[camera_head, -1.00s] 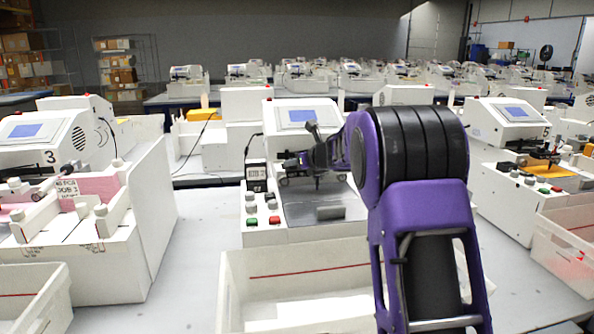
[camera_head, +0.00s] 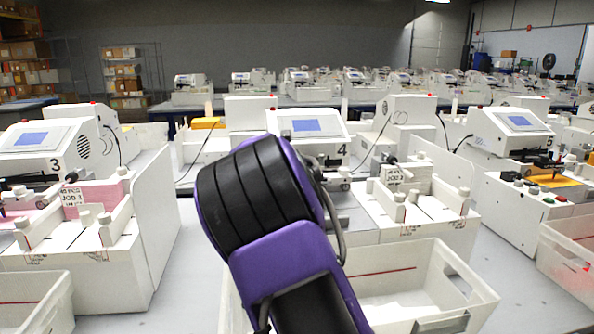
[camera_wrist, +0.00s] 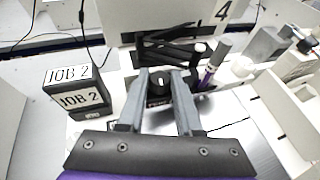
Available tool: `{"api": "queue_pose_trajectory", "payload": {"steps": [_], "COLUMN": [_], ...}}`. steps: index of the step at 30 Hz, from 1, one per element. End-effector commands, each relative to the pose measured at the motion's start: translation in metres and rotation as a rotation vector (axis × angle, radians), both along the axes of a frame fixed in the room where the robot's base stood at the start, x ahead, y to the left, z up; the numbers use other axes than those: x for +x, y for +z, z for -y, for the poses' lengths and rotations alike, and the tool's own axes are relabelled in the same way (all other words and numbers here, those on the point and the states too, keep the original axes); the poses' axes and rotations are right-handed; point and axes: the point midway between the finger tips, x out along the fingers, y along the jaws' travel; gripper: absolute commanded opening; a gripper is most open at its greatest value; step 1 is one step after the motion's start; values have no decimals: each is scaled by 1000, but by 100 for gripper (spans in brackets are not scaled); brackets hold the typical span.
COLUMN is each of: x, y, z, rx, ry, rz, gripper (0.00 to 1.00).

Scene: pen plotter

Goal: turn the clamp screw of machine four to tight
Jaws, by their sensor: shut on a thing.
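Machine four (camera_head: 306,122) stands in the middle of the head view, and its front left is hidden behind my arm. Its white body with the number 4 shows at the top of the wrist view (camera_wrist: 165,14). In the wrist view my gripper (camera_wrist: 159,78) has its two grey fingers on either side of the clamp screw (camera_wrist: 158,86), a small black knob with a pale mark on top. The gripper is shut on this knob. A pen with a purple band (camera_wrist: 212,64) stands right of the fingers. In the head view my gripper is hidden behind the arm.
A black box labelled JOB 2 (camera_wrist: 75,90) stands left of the gripper. A white bin (camera_head: 420,280) sits in front of machine four. Machine three (camera_head: 40,145) is at the left and machine five (camera_head: 515,130) at the right.

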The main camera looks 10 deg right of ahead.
Motion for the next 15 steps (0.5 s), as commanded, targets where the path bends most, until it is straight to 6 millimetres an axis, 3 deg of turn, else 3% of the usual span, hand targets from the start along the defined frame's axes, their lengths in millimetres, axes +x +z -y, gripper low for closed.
{"api": "queue_pose_trajectory", "payload": {"steps": [15], "x": [6], "y": [6], "z": [-7], "rx": [0], "ry": [-478], "rz": [-1], "gripper": [0]}}
